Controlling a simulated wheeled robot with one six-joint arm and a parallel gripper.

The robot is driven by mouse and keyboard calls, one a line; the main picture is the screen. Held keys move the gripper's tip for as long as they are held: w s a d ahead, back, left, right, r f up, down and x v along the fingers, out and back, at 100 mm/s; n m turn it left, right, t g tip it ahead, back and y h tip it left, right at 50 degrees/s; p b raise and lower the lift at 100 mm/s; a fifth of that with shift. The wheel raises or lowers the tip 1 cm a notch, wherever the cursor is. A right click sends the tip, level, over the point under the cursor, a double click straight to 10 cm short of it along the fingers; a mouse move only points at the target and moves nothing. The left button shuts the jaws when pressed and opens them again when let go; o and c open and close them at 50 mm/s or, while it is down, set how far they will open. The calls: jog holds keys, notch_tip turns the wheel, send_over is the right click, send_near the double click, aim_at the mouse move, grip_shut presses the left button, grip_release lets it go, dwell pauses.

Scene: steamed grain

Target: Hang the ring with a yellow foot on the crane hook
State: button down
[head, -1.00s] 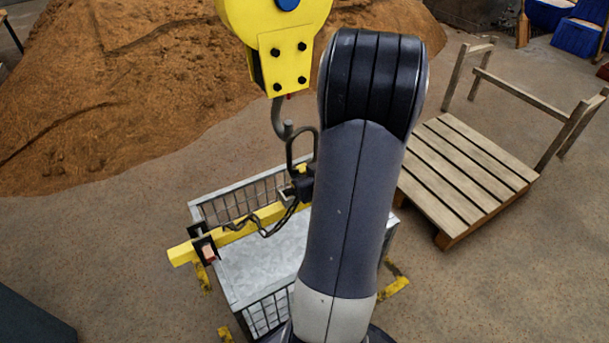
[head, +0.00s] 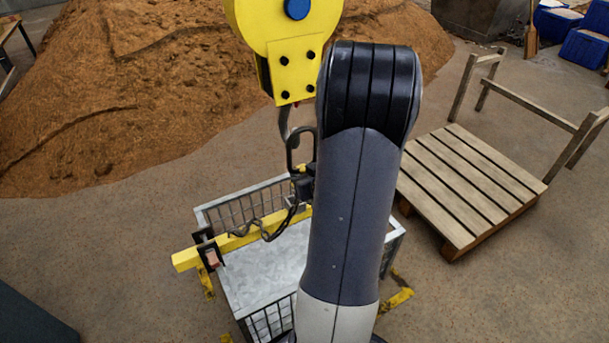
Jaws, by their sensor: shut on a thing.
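The yellow crane block (head: 290,60) hangs at top centre, with its grey hook (head: 284,122) below it. The ring (head: 292,150) is a dark upright loop at the hook's tip. The two overlap in the picture, and I cannot tell whether the hook passes through the loop. The ring's small yellow foot (head: 299,170) shows just under the loop. My gripper (head: 304,184), dark and mostly hidden behind my arm, is shut on the ring at its foot. A chain (head: 264,232) hangs below it towards the yellow beam (head: 228,244).
A grey metal cage crate (head: 234,285) stands under the beam, with yellow floor marks around its corners. A wooden pallet (head: 465,185) with a rail lies to the right. A large heap of brown grain (head: 120,90) fills the back left. My arm covers the middle.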

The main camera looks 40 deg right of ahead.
jog(key=w+d+f+b, duration=0.1)
jog(key=w+f+b, duration=0.4)
jog(key=w, duration=0.2)
jog(key=shift+d+f, duration=0.35)
dwell(2.4)
jog(key=shift+w+f, duration=0.1)
jog(key=shift+f, duration=0.1)
dwell(0.7)
jog(key=c, duration=1.1)
grip_release()
jog(key=shift+o, duration=0.3)
jog(key=shift+f, duration=0.2)
jog(key=p+v, duration=0.2)
jog(key=v, duration=0.7)
jog(key=shift+s+a+r, duration=0.1)
jog(key=shift+s+r, duration=0.15)
jog(key=shift+r, duration=0.05)
jog(key=shift+s+a+r, duration=0.2)
jog(key=shift+s, duration=0.45)
